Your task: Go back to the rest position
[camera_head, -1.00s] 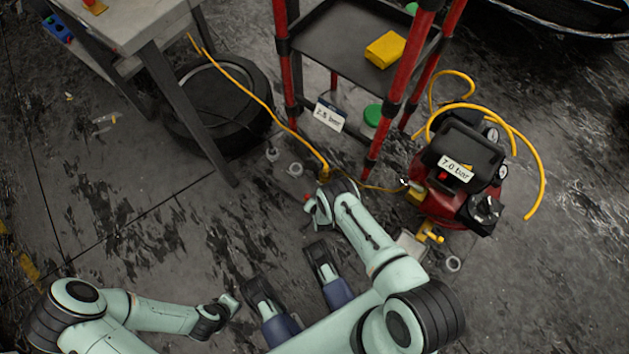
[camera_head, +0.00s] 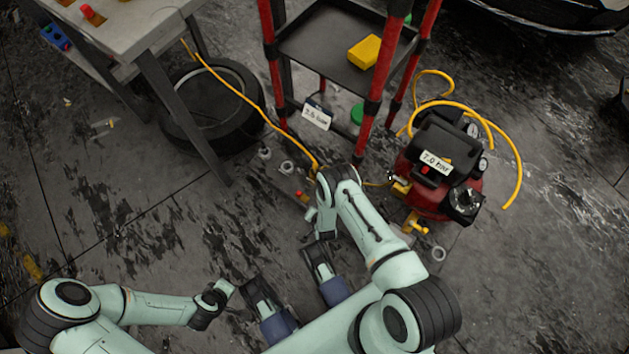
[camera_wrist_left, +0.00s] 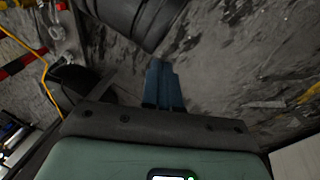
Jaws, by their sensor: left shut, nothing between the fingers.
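My left arm (camera_head: 150,308) comes in from the left in the head view, bent low over the floor; its fingers are hard to make out there. In the left wrist view my left gripper (camera_wrist_left: 162,66) has its two blue fingers side by side, shut, with nothing between them. My right arm (camera_head: 372,240) reaches up the middle of the head view and folds back at its far end, near the shelf foot. I cannot make out the right fingers clearly.
A red-post shelf (camera_head: 325,55) holds a yellow sponge (camera_head: 365,51). A red compressor (camera_head: 433,175) with a yellow hose stands at right. A tire (camera_head: 215,105) lies beside the workbench (camera_head: 130,25). Small red-orange fittings (camera_head: 302,197) lie near my right arm.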

